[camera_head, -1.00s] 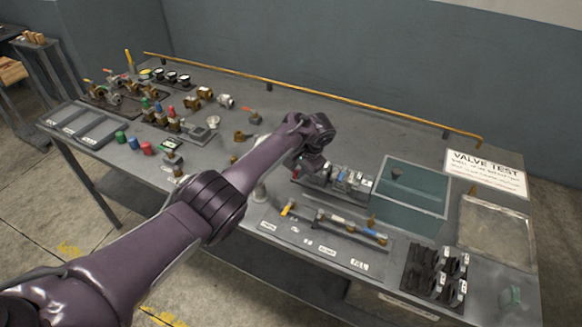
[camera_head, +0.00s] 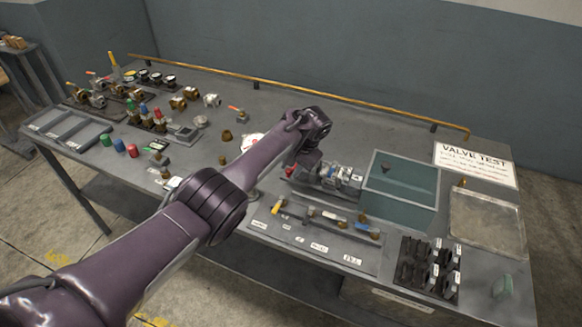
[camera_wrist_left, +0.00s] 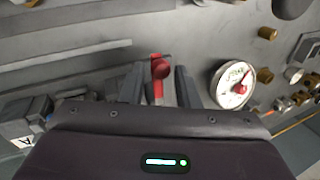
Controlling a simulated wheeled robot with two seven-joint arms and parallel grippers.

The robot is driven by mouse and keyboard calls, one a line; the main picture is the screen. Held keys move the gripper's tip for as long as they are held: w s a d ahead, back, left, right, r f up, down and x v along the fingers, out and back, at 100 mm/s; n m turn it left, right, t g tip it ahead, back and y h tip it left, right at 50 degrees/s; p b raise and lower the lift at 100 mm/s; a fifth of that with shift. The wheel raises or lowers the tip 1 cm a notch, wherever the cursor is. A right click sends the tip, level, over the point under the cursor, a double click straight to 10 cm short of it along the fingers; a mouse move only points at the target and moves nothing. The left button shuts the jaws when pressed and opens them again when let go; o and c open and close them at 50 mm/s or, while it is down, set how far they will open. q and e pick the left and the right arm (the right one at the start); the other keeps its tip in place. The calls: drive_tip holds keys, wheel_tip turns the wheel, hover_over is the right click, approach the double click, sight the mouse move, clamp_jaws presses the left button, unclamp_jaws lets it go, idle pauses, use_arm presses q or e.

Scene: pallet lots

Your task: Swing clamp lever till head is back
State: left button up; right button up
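My left gripper (camera_head: 297,168) hangs over the near side of the bench, just left of the clamp fixture. In the left wrist view its two dark fingers (camera_wrist_left: 160,84) stand apart, with the red clamp lever (camera_wrist_left: 158,68) between them. A gap shows on each side of the lever, so the fingers are not closed on it. In the head view the red lever end (camera_head: 290,171) shows by the fingertips. The grey metal clamp fixture (camera_head: 340,178) runs right from there to the teal tank (camera_head: 400,206). The clamp head is too small to make out. My right gripper is out of view.
A round white gauge (camera_wrist_left: 232,84) lies near the fingers. A rack with a yellow-ended bar (camera_head: 325,214) stands in front of the fixture. Black clips (camera_head: 430,265) and an empty tray (camera_head: 487,222) are at the right. Valves and fittings crowd the left. A yellow rail (camera_head: 300,90) edges the back.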

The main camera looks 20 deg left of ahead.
use_arm(q)
drive_tip(key=shift+o, duration=1.1)
drive_tip(key=v, duration=0.7)
drive_tip(key=shift+d+r, duration=0.15)
drive_tip(key=shift+r, duration=0.15)
